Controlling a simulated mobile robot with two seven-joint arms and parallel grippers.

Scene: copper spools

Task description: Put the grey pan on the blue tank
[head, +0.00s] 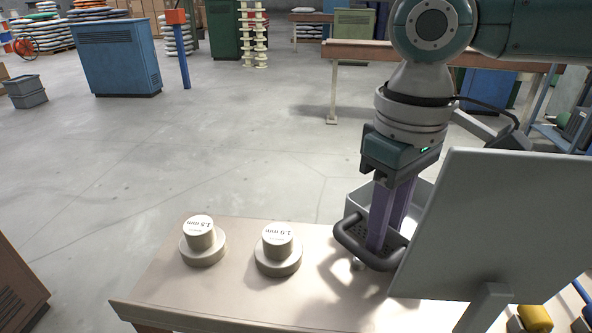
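The grey pan (360,202) appears as a light grey, open box at the right part of the near table. A dark, rounded handle (352,243) is on its near side. My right gripper (380,243) points down at it, with its purple fingers close to the handle. The fingers overlap each other in this view, so I cannot tell whether they are closed on the handle. The blue tank (118,58) looks like a box-shaped blue unit with vents, standing on the floor at the far left. My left gripper is out of view.
Two spools, marked 1.5 mm (201,241) and 1.0 mm (278,250), stand on the near table (165,295). A tilted grey panel (500,225) hides the table's right side. Open grey floor (200,140) lies beyond. An orange-topped blue post (182,55) stands beside the tank.

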